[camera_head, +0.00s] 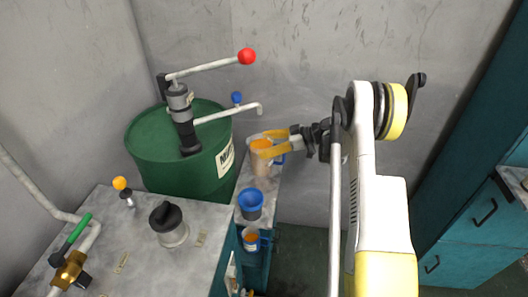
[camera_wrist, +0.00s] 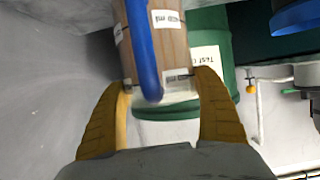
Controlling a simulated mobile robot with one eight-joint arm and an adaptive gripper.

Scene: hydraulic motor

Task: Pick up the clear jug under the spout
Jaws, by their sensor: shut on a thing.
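The clear jug (camera_head: 262,163) is upright with tan liquid and a blue handle, below the spout (camera_head: 259,108) of the hand pump (camera_head: 180,108). My gripper (camera_head: 268,145) reaches in from the right with its yellow fingers around the jug's upper part. In the wrist view, the fingers of my gripper (camera_wrist: 166,92) are on both sides of the jug (camera_wrist: 177,50), with its blue handle between them in front. The gripper is shut on the jug. I cannot tell whether the jug's base touches the grey ledge (camera_head: 268,188).
A green drum (camera_head: 158,155) carries the pump, left of the jug. A blue funnel-like container (camera_head: 250,203) and a smaller blue-rimmed one (camera_head: 251,239) stand in front of the jug. A grey bench (camera_head: 130,245) with valves is at lower left. Teal cabinets (camera_head: 480,240) are at right.

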